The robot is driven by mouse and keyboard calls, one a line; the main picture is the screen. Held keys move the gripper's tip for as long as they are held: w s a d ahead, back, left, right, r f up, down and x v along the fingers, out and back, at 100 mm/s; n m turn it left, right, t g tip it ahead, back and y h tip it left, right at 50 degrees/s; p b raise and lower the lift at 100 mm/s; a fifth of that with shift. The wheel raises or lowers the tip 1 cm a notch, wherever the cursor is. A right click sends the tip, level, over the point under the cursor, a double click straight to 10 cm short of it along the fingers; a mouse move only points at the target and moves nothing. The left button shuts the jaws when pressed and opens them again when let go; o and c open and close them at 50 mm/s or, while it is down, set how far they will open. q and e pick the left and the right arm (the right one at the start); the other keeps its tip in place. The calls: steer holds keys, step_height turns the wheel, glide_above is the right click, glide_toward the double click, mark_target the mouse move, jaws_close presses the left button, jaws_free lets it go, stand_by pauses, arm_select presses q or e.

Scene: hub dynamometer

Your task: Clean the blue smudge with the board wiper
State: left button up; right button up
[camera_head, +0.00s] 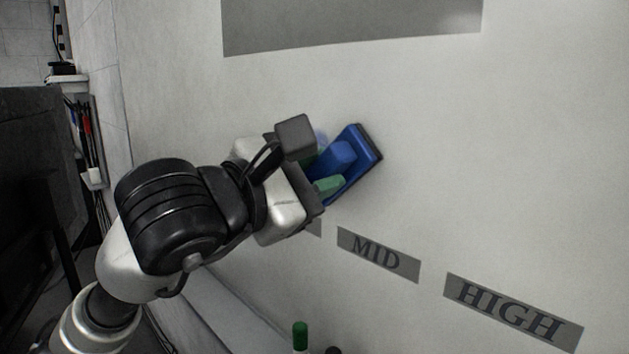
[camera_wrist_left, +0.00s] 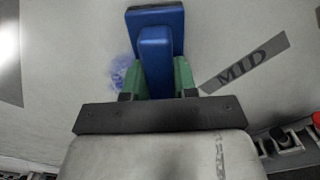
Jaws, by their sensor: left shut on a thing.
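The board wiper (camera_head: 367,150) is blue with a raised blue handle and a dark pad edge against the whiteboard. My left gripper (camera_head: 327,170) has green fingertips and is shut on the handle, and the wiper is tilted in the head view. The left wrist view shows the wiper (camera_wrist_left: 155,50) between the green fingers (camera_wrist_left: 160,78). The blue smudge (camera_wrist_left: 123,72) is on the board just left of the wiper in the wrist view. In the head view only a faint bluish part of the smudge (camera_head: 321,139) shows behind the gripper. My right gripper is not in view.
Grey labels reading MID (camera_head: 378,254) and HIGH (camera_head: 514,309) are on the board below and right of the wiper. A grey panel (camera_head: 350,25) is at the top. A green-capped marker (camera_head: 300,335) stands at the bottom edge. The board right of the wiper is clear.

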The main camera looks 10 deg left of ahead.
arm_select(q)
steer(key=shift+w+a+f+b, duration=0.1)
steer(key=shift+w+a+b, duration=0.3)
steer(key=shift+a, duration=0.1)
steer(key=shift+w+a+b, duration=0.3)
steer(key=shift+w+a, duration=0.4)
steer(key=shift+a, duration=0.2)
steer(key=shift+w+a+b, duration=0.9)
steer(key=shift+w+a, duration=1.2)
steer(key=shift+a, duration=0.55)
steer(key=shift+s+d+r+b, duration=0.1)
steer(key=shift+s+d+b, duration=0.6)
steer(key=shift+s+d, duration=0.55)
steer(key=shift+s+d+r+b, duration=0.15)
steer(key=shift+s+d+b, duration=0.65)
steer(key=shift+d, duration=0.7)
steer(key=shift+s+d+r+b, duration=0.1)
steer(key=shift+s+d+b, duration=0.5)
steer(key=shift+s+d, duration=0.7)
steer(key=shift+w+f+b, duration=0.1)
steer(key=shift+w+b, duration=0.05)
steer(key=shift+b, duration=0.2)
steer(key=w+a, duration=0.6)
steer(key=a, duration=0.2)
steer(key=shift+w, duration=0.25)
